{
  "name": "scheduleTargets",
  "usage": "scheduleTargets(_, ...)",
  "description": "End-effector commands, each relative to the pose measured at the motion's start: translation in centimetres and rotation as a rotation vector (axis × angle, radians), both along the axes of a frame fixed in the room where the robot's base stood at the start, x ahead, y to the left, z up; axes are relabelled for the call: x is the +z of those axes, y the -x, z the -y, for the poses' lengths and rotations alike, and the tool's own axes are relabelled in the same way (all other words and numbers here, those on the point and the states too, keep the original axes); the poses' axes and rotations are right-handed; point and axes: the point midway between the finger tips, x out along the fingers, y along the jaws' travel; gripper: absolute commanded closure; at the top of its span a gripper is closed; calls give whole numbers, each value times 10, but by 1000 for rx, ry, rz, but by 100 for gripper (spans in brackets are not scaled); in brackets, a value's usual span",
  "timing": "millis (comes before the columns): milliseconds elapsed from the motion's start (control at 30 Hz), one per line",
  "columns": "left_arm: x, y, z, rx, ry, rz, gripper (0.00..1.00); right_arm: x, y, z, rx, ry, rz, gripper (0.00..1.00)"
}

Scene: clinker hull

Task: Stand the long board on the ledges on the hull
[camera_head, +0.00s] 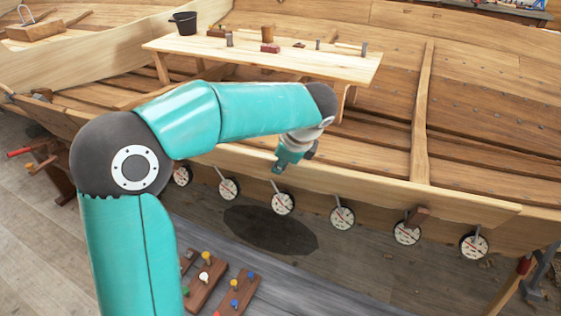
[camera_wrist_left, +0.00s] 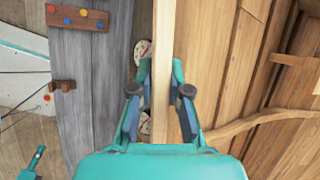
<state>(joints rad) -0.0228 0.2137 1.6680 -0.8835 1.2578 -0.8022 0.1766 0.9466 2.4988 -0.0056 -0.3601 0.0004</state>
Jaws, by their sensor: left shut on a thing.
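The long board (camera_head: 375,185) is a pale plank standing on edge along the near side of the hull (camera_head: 480,150). In the left wrist view my left gripper (camera_wrist_left: 162,95) is shut on the long board (camera_wrist_left: 163,45), with one finger on each side. Round speckled discs (camera_head: 342,217) sit in a row just below the board's lower edge. I cannot tell whether the board rests on the ledges, which I cannot make out clearly. My right gripper is not in view.
A wooden bench (camera_head: 350,62) with a black bucket (camera_head: 185,23) and small tools stands behind my arm. An upright strip (camera_head: 423,110) rises behind the board. A small brown block (camera_head: 418,216) juts out at right. Peg blocks (camera_head: 206,282) lie on the grey planks below.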

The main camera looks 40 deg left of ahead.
Motion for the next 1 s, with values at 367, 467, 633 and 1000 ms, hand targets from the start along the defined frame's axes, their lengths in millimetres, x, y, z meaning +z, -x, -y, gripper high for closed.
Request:
scheduleTargets(367, -1, -1, -1, 0, -1, 3, 54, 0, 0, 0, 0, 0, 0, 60)
scheduleTargets(467, -1, -1, -1, 0, -1, 2, 54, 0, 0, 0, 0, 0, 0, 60)
scheduleTargets(633, -3, 0, 0, 0, 0, -4, 54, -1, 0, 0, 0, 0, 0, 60)
scheduleTargets(1000, 35, 3, 20, -2, 1, 4, 54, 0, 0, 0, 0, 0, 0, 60)
